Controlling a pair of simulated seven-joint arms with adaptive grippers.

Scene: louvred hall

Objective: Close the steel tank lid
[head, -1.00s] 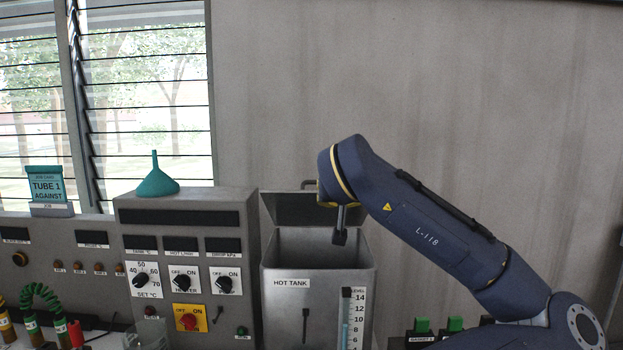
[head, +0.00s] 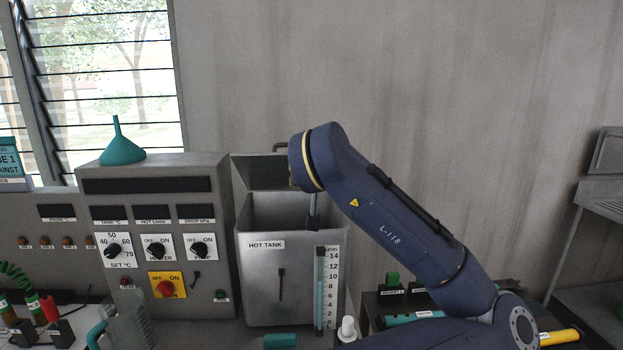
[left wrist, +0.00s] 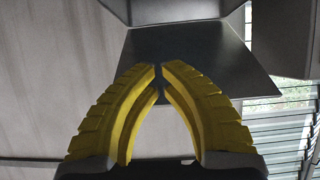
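The steel hot tank (head: 270,290) stands beside the control panel in the head view. Its lid (head: 258,174) is open, tilted up at the back, with a handle (head: 280,147) on its top edge. My left arm reaches over the tank's right side from the lower right. Its gripper is hidden behind the wrist in the head view. In the left wrist view, the yellow fingers (left wrist: 160,68) are drawn together at the tips with nothing seen between them. They overlap the dark lid plate (left wrist: 215,50); contact cannot be told. My right gripper is out of view.
The control panel (head: 150,215) with a teal funnel (head: 121,146) on top stands left of the tank. A teal cylinder (head: 280,341) and a white bottle (head: 347,329) are in front. A grey stand (head: 592,215) is at far right. The wall behind is bare.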

